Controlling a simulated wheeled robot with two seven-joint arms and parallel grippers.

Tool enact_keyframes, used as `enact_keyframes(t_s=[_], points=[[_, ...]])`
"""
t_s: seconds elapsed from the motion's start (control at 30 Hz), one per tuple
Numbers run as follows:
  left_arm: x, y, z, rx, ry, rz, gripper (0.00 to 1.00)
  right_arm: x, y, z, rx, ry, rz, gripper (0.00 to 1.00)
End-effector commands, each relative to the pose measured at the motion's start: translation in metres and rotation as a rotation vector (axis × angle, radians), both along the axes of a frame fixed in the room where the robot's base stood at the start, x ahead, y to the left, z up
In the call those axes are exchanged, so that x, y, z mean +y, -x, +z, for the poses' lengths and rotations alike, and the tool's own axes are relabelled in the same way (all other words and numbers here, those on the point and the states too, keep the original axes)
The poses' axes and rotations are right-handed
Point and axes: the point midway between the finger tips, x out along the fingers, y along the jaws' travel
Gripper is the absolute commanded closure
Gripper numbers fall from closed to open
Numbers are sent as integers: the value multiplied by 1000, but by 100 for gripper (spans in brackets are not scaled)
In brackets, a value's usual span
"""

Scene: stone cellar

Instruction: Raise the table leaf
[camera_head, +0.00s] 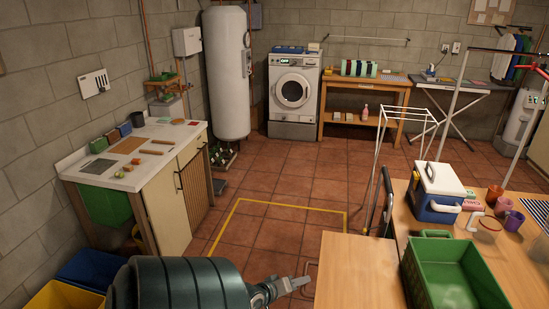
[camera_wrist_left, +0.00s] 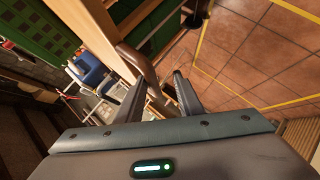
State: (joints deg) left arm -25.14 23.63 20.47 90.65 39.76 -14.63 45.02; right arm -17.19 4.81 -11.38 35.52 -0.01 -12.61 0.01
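The wooden table (camera_head: 525,287) stands at the lower right in the head view. A plain wooden panel (camera_head: 359,268), which looks like its leaf, lies at its left side and appears roughly flat. My left gripper (camera_head: 303,284) is just left of the panel's left edge. A thin loop (camera_head: 311,268) shows beside it there. In the left wrist view my left gripper (camera_wrist_left: 159,76) has its two fingers apart. A brown curved bar (camera_wrist_left: 137,62) reaches down between or just beyond them; I cannot tell whether they touch it. My right gripper is out of view.
A green crate (camera_head: 425,268), a white-and-blue cooler (camera_head: 436,190) and several cups stand on the table. A white drying rack (camera_head: 383,150) stands behind it. A white-topped cabinet (camera_head: 135,180) is at left. The tiled floor inside the yellow outline (camera_head: 270,232) is clear.

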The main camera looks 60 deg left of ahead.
Motion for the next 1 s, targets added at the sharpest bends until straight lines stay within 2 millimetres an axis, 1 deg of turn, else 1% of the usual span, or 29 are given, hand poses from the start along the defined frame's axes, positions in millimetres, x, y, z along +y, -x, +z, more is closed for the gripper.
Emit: enact_keyframes(t_s=[0.03,0.3,0.5,0.6,0.8,1.0], points=[[-3,10,2,2,0,0,68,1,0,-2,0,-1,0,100],[-15,52,26,3,1,0,68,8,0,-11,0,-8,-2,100],[-25,82,45,4,0,0,68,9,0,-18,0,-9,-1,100],[-28,94,53,4,0,0,68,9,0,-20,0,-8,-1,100],[-32,108,63,1,1,0,68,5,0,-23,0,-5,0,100],[-34,111,65,1,1,0,68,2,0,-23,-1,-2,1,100]])
